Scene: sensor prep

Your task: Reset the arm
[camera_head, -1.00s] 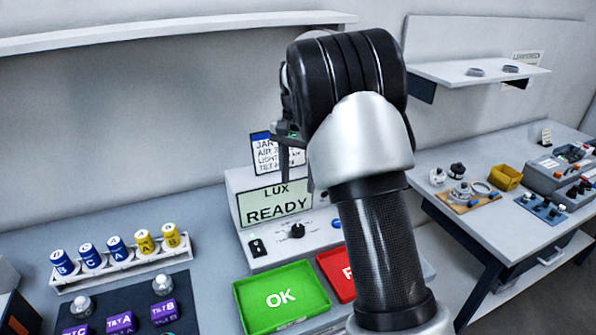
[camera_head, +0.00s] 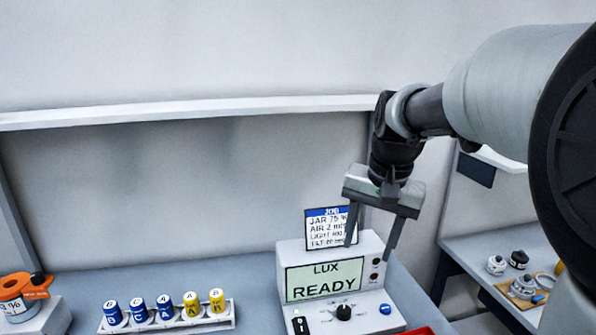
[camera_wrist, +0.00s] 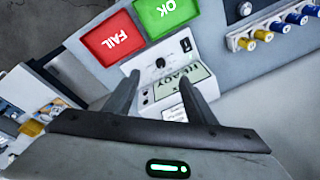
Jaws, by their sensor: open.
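My gripper (camera_head: 372,232) is open and empty in the head view. It hangs with its fingers pointing down, in front of and above the right side of the lux meter box (camera_head: 372,268). The box's screen (camera_head: 325,279) reads LUX READY. In the wrist view my two fingers (camera_wrist: 160,95) are spread apart, with the lux box (camera_wrist: 150,72) beyond them. Nothing is between the fingertips.
A job card (camera_head: 331,227) stands behind the box. A rack (camera_head: 168,321) of blue and yellow cylinders is at left, beside an orange-topped item (camera_head: 22,290). The green OK tray (camera_wrist: 166,14) and red FAIL tray (camera_wrist: 112,36) lie near the box. A side bench (camera_head: 500,250) is at right.

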